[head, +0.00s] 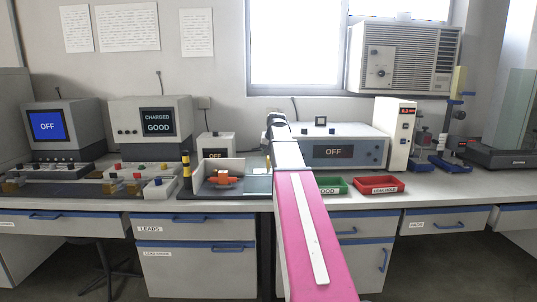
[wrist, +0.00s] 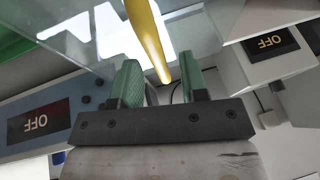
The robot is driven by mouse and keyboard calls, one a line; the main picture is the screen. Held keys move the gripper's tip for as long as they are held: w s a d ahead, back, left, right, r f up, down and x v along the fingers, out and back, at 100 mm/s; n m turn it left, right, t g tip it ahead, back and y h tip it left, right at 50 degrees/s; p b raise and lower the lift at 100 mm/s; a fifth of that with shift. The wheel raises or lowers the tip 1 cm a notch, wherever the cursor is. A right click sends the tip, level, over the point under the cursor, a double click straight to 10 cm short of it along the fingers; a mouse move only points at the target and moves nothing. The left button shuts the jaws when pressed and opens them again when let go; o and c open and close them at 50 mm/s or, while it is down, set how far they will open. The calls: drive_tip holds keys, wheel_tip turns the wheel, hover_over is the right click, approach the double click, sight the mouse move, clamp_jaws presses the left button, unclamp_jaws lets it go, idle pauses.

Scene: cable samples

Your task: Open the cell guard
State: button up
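The cell guard shows as a clear panel (wrist: 85,40) at the upper left of the wrist view. A yellow bar (wrist: 150,38), which looks like its handle, runs down from the top edge and ends between my fingers in the picture. My gripper (wrist: 158,62) has its two green-padded fingers apart, with no visible contact on the bar. I cannot tell how deep the bar sits between them. In the head view my gripper (head: 276,122) is above the bench, right of the test cell (head: 205,187) with an orange part (head: 224,179). The guard is hard to see there.
A grey instrument reading OFF (head: 345,151) stands behind and right of my arm. A small OFF box (head: 216,146) stands behind the cell. Green (head: 332,186) and red (head: 379,185) bins lie at the bench front.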

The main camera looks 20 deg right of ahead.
drive_tip(key=v, duration=1)
drive_tip(key=shift+s+r, duration=0.2)
drive_tip(key=shift+r, duration=0.2)
